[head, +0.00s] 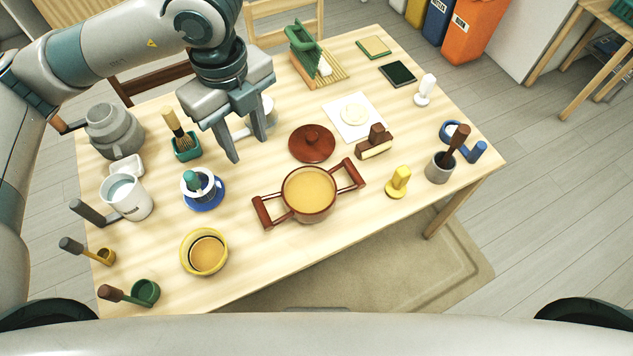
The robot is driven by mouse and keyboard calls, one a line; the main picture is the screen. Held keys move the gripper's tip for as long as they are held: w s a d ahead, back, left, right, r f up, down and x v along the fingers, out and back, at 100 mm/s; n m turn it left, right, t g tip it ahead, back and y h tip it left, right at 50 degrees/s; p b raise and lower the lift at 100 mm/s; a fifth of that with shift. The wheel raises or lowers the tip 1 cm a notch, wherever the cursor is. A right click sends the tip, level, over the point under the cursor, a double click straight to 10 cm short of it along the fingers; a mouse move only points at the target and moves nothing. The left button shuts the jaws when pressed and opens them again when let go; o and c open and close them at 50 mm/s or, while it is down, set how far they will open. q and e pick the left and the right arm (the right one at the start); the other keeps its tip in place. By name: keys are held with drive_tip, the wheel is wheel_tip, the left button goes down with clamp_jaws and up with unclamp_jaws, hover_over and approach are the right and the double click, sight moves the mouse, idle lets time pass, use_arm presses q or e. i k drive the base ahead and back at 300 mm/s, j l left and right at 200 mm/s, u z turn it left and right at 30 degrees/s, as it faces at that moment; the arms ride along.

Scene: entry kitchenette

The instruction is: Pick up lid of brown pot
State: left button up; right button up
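The brown lid (300,150), round with a knob on top, lies on the table just behind the brown pot (308,213). The pot is open, with tan contents and a bracket-shaped handle on each side. My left gripper (250,150) points down over the table to the left of the lid, apart from it. Its two fingers are spread, with nothing seen between them. It partly hides a pale container (267,112) behind it. My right gripper is not in view.
On the wooden table (340,260), a brown-handled block (376,147) lies right of the lid and a white board (340,106) with a pale disc behind it. A blue dish (203,190), yellow bowl (204,252) and white pot (128,197) stand at left.

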sight(309, 144)
drive_tip(key=i+l+u, duration=0.1)
drive_tip(key=l, duration=0.35)
drive_tip(key=i+l+u, duration=0.15)
drive_tip(key=l, duration=0.25)
drive_tip(key=i+l+u, duration=0.1)
drive_tip(key=l, duration=0.35)
